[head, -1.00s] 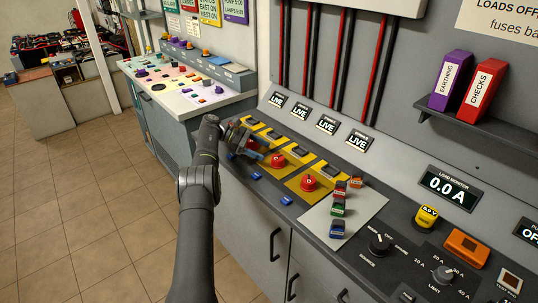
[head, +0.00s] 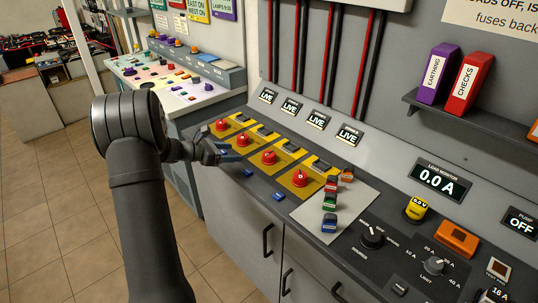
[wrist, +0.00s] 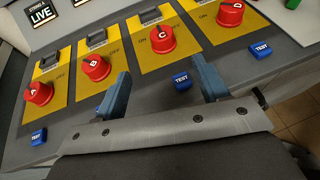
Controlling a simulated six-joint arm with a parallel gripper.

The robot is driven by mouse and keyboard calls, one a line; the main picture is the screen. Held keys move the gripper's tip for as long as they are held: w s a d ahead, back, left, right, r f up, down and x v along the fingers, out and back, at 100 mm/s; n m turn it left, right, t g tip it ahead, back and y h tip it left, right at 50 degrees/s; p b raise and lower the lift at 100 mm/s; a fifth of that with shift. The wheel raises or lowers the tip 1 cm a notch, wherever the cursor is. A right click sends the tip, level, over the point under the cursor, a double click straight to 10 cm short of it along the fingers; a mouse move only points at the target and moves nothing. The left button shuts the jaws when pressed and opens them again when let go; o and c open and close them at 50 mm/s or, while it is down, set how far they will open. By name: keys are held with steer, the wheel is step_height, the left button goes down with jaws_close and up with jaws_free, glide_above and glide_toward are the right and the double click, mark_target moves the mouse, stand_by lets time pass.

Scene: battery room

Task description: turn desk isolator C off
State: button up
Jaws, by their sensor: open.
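Isolator C is a red knob (wrist: 162,38) with a white letter on a yellow plate, ON marked at its left and OFF at its right in the wrist view. It also shows in the head view (head: 269,157). I cannot tell which mark the knob points to. My gripper (wrist: 160,68) is open and empty, its blue fingers apart, just in front of knob C and clear of it. In the head view my gripper (head: 230,154) hangs by the desk's front edge, beside knob B (head: 243,139). The third LIVE display (head: 317,121) is lit.
Knob A (wrist: 38,92) and knob D (wrist: 230,14) stand on similar plates to either side. A blue TEST button (wrist: 181,80) lies between my fingers. Small coloured blocks (head: 330,203) stand on a grey panel to the right. The floor in front is clear.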

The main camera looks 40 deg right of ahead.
mark_target(267, 154)
steer(key=shift+s+d+f, duration=0.2)
steer(key=shift+s+f, duration=0.05)
steer(key=x, duration=1.6)
steer(key=shift+d+f, duration=0.1)
steer(key=shift+d, duration=0.2)
steer(key=c, duration=1)
